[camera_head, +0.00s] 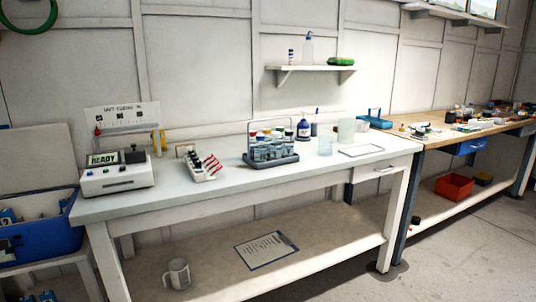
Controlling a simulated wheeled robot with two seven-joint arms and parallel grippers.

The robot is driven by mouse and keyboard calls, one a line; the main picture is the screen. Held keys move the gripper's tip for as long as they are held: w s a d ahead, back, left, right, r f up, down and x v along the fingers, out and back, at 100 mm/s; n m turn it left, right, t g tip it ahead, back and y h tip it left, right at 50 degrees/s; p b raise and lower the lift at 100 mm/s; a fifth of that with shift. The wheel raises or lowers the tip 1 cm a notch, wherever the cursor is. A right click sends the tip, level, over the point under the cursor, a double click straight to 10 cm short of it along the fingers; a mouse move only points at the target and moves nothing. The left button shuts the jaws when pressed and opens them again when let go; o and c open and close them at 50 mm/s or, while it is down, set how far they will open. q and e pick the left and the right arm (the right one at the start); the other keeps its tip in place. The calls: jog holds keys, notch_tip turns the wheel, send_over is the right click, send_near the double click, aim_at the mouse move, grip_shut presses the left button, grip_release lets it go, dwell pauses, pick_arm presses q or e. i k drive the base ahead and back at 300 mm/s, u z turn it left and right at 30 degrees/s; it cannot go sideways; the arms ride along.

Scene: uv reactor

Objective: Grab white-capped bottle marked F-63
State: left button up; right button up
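A grey rack (271,160) with a tall handle stands on the white bench, a little right of its middle. It holds several small capped bottles (267,136) in rows. Their caps look red, green and pale, and some may be white. The labels are too small to read, so I cannot tell which bottle is marked F-63. Neither of my grippers is in view.
The white bench (225,182) also carries a device reading READY (115,177), a holder with red-tipped items (203,168), a dark blue bottle (303,128) and a clear beaker (326,146). A blue crate (45,237) stands left. The bench's front strip is clear.

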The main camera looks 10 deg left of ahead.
aim_at(276, 142)
jog(key=u, duration=0.55)
jog(key=i, duration=0.8)
jog(key=u, duration=0.4)
